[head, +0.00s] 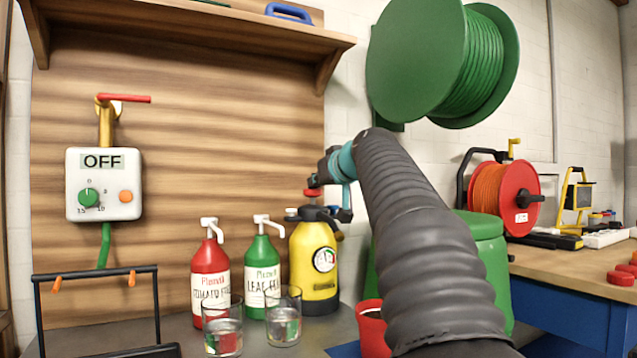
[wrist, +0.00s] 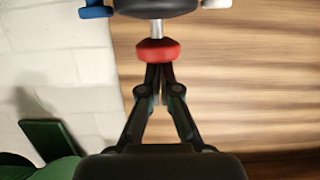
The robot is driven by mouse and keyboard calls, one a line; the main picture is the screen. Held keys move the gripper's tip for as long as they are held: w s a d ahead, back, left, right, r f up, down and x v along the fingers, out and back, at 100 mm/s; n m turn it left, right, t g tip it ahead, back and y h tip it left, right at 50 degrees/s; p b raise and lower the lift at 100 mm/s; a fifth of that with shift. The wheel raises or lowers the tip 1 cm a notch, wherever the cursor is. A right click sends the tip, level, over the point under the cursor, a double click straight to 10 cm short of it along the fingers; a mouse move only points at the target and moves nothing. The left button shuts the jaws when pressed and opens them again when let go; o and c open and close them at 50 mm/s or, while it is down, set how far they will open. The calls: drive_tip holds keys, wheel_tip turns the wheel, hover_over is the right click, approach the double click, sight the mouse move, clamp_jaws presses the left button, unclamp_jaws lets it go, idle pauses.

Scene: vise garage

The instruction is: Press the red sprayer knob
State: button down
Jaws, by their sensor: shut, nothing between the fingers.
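The yellow sprayer (head: 314,262) with a black top and a pressure gauge stands on the grey bench. Its red knob (head: 312,192) is on top, on a short rod, and partly hidden by my gripper. In the wrist view the red knob (wrist: 157,50) sits on a pale rod below the sprayer's black top (wrist: 156,6), the picture being upside down. My gripper (head: 314,182) is shut and empty, just above the knob. In the wrist view its fingertips (wrist: 158,68) meet the knob's edge; whether they touch it I cannot tell.
A red bottle (head: 210,275) and a green bottle (head: 262,270) with white pumps stand left of the sprayer. Two glasses (head: 284,316) stand in front of them. A red cup (head: 371,330) is beside my arm. A green hose reel (head: 440,65) hangs above my arm.

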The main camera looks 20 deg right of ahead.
drive_tip(key=shift+w+f, duration=0.1)
drive_tip(key=shift+f, duration=0.2)
wheel_tip(320, 180, up, 5)
drive_tip(key=p, duration=0.4)
drive_tip(key=b+v, duration=0.1)
drive_tip(key=v, duration=0.9)
drive_tip(key=shift+f+b, duration=0.2)
drive_tip(key=shift+b, duration=0.2)
idle(0.6)
